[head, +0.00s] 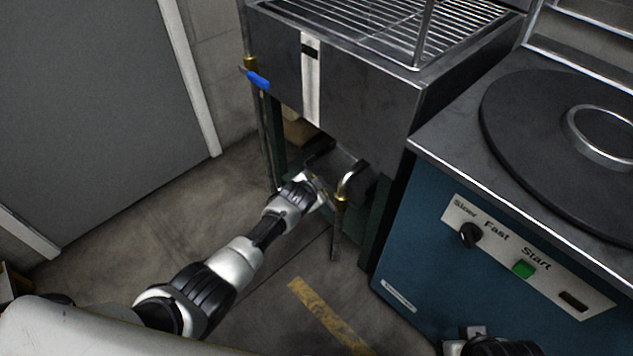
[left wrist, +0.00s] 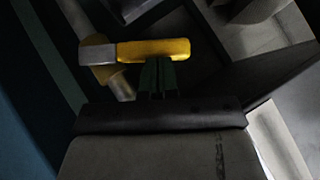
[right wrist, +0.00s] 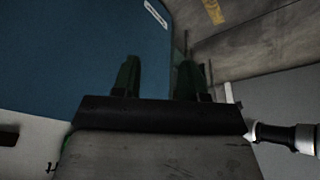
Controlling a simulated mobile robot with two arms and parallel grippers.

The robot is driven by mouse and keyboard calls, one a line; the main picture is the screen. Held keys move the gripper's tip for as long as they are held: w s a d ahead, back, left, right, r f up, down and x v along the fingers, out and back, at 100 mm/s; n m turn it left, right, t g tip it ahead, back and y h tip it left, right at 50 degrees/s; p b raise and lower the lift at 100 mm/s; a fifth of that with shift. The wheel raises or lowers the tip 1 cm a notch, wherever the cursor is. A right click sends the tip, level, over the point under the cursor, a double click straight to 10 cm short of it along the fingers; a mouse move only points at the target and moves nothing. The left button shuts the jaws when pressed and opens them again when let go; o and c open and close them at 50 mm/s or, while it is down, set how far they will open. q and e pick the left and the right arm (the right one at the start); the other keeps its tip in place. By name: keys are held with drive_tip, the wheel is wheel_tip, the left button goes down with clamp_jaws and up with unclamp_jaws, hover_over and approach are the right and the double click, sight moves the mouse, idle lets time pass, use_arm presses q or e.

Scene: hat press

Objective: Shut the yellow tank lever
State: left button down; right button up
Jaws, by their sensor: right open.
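The yellow tank lever (left wrist: 153,50) lies across the upper middle of the left wrist view, with a bare metal end at its left above a brass valve body. My left gripper (left wrist: 157,64) has its fingers together, with the tips at the lever's near edge; I cannot tell whether they touch it. In the head view my left gripper (head: 320,190) is low by the tank, beside a brass valve (head: 340,202) under a bent metal pipe; the lever is not clear there. My right gripper (right wrist: 157,78) is open and empty in front of the blue machine.
The metal tank (head: 365,85) has a wire rack on top and a blue-handled valve (head: 257,80) at its left corner. A blue machine (head: 440,250) with a knob and green button stands close on the right. Floor at left (head: 150,205) is clear, before a grey door.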

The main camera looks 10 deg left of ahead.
use_arm(q)
drive_tip(key=shift+w+a+f+b, duration=0.25)
drive_tip(key=shift+a+f+b, duration=0.15)
drive_tip(key=shift+f, duration=0.25)
drive_tip(key=shift+w+a+f+b, duration=0.3)
drive_tip(key=shift+a+f+b, duration=0.15)
drive_tip(key=shift+f, duration=0.15)
drive_tip(key=shift+w+a+f+b, duration=0.25)
drive_tip(key=shift+a+f+b, duration=0.15)
drive_tip(key=shift+f, duration=0.25)
use_arm(e)
drive_tip(key=w+a+t+y, duration=0.1)
drive_tip(key=w+a+t, duration=0.1)
drive_tip(key=w, duration=0.3)
drive_tip(key=shift+w+a+r+t, duration=0.15)
drive_tip(key=shift+w+a+t, duration=0.1)
drive_tip(key=shift+t, duration=0.65)
